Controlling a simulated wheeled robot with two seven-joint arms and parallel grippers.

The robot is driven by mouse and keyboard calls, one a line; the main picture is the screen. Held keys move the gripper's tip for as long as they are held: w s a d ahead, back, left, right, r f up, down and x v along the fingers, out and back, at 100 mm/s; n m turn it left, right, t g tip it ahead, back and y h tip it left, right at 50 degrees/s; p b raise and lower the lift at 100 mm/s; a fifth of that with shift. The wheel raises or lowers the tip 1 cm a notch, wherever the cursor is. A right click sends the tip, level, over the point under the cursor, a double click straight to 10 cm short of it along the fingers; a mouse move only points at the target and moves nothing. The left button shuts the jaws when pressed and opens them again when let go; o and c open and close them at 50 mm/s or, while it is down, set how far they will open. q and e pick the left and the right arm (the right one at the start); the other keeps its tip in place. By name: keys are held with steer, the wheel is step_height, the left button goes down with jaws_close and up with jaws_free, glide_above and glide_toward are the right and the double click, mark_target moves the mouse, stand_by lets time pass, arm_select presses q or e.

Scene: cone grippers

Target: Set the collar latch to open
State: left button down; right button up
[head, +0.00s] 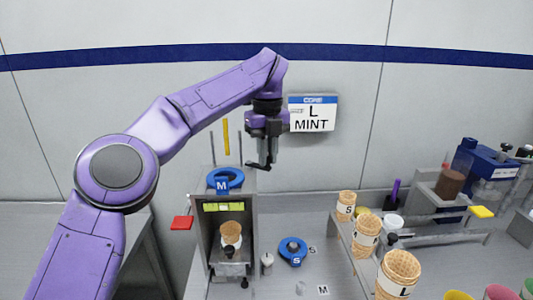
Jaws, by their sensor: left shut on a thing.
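My left gripper (260,165) points down at the top right edge of the grey dispenser cabinet, beside a blue ring collar marked M (225,179). Its fingers are shut on a small dark piece that looks like the collar latch. The fingers mostly hide this piece, and I cannot tell its setting. The M collar lies flat on the cabinet top, to the left of and below the fingertips. My right gripper is out of view.
A cone (231,234) stands inside the open-fronted cabinet (203,245). Thin upright rods and a yellow strip (226,137) rise behind the collar. A blue S collar (292,250) lies on the counter. Several cones stand in a rack at right. A sign (313,114) reads L MINT.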

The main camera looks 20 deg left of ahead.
mark_target(268, 157)
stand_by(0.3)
arm_select(q)
steer(key=c, duration=1.1)
jaws_free()
steer(key=shift+r, duration=0.1)
step_height(268, 157, up, 10)
steer(key=p, duration=0.6)
steer(key=shift+r+p, duration=0.15)
steer(key=shift+p, duration=0.2)
